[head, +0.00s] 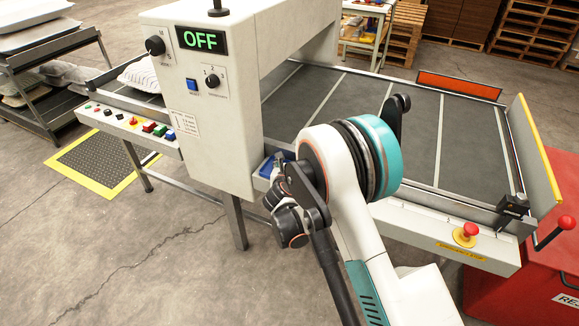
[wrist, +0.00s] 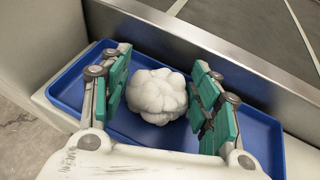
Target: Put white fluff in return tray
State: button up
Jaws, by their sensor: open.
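The white fluff (wrist: 158,97) is a lumpy round clump in the wrist view, within the outline of a shallow blue tray (wrist: 65,93). My gripper (wrist: 160,72) is open, with one green-padded finger on each side of the fluff. The left finger is close to the fluff, and a narrow gap shows at the right finger. Whether the fluff rests fully on the tray floor cannot be told. In the head view, a bit of the blue tray (head: 268,165) shows beside the machine; my arm hides the rest, and the fluff is not visible there.
The machine's control housing (head: 205,85) reads OFF and stands left of my arm. The grey conveyor bed (head: 340,110) lies behind the arm. A red emergency button (head: 470,229) is on the front rail, and a red bin (head: 525,275) stands at right.

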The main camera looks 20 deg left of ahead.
jog(key=shift+r, duration=0.2)
jog(key=p+v, duration=0.3)
jog(key=v, duration=0.9)
jog(key=shift+f, duration=0.1)
